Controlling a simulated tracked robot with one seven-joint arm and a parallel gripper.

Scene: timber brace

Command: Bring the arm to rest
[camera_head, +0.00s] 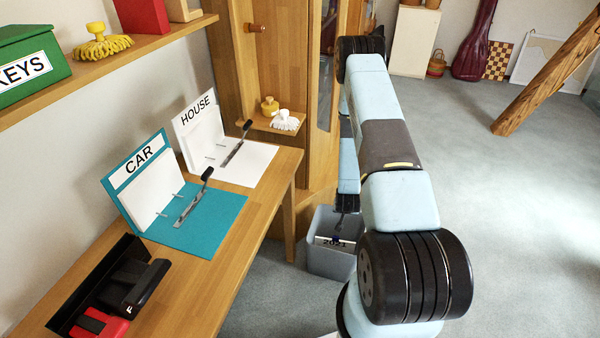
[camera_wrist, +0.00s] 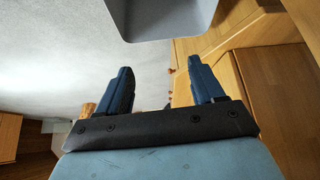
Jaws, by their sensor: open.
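My arm rises from the lower right, bends at the top of the head view, and its thinner forearm hangs down toward a grey bin (camera_head: 328,265). In the wrist view my gripper (camera_wrist: 158,68) is open, its two dark blue fingers apart with nothing between them. The grey bin (camera_wrist: 160,26) shows beyond the fingertips in that view. In the head view the dark end of my arm is small above the bin, and its fingers are hard to make out.
Something white marked 2021 (camera_head: 334,243) lies in the bin. The wooden desk (camera_head: 262,212) on the left bears a teal CAR binder (camera_head: 212,222), a white HOUSE binder (camera_head: 245,163) and a black hole punch (camera_head: 130,285). A wooden cabinet (camera_head: 281,50) stands behind. Carpet on the right is clear up to a slanted timber (camera_head: 550,82).

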